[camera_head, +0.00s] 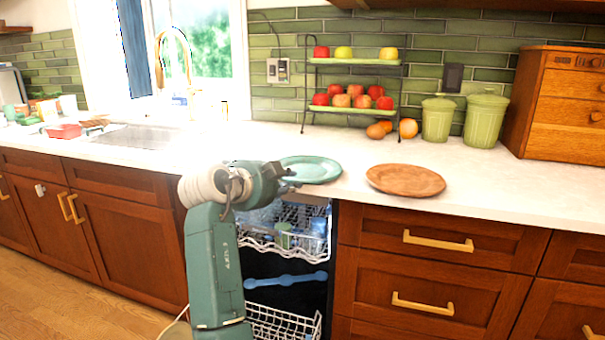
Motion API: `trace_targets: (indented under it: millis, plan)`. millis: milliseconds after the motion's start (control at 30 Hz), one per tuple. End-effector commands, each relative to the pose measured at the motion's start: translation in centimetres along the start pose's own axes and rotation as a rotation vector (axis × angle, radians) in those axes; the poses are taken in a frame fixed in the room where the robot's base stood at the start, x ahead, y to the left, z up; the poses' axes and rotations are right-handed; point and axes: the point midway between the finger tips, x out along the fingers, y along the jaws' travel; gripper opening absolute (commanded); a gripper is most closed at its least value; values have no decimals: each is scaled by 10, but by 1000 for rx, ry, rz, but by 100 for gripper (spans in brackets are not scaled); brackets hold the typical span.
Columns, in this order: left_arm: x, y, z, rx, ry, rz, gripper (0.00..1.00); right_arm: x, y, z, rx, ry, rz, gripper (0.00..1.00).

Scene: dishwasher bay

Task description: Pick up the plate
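Two plates lie on the white counter near its front edge. One is a teal-green plate (312,169); the other is a brown plate (405,180) to its right, and a gap separates them. My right gripper (287,179) is at the left front rim of the green plate, and its arm rises from below in front of the counter. The fingers are small and partly hidden by the wrist, so I cannot tell whether they are open, shut or touching the rim. My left gripper is not in view.
Below the counter (470,186), an open dishwasher shows its upper rack (290,243) with dishes. A tiered fruit stand (353,113), green canisters (484,119) and a wooden cabinet (560,105) stand at the back. The sink (140,138) is at left. The counter between sink and green plate is clear.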

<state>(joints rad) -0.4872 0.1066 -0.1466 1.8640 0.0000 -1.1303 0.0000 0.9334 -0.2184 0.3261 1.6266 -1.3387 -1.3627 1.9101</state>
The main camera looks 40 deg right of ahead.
Motion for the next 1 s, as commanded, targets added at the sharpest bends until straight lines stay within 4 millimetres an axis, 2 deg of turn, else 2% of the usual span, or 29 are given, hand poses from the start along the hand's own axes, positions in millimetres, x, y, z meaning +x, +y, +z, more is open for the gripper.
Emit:
trace_targets:
  millis: [100,267,567,767,800,900,1000]
  plan:
    - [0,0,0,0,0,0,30,15,0,0,0,1,0,18]
    - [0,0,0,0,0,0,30,27,1,-1,-1,0,0,18]
    - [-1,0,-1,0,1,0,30,68,3,-2,-2,-1,-1,18]
    - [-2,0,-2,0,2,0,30,69,3,-2,-1,-2,-1,18]
    - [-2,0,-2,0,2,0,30,69,3,-2,-1,-2,-1,16]
    - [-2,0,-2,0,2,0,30,69,3,-1,-1,-2,-1,0]
    - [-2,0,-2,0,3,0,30,69,4,-1,-2,-2,-1,0]
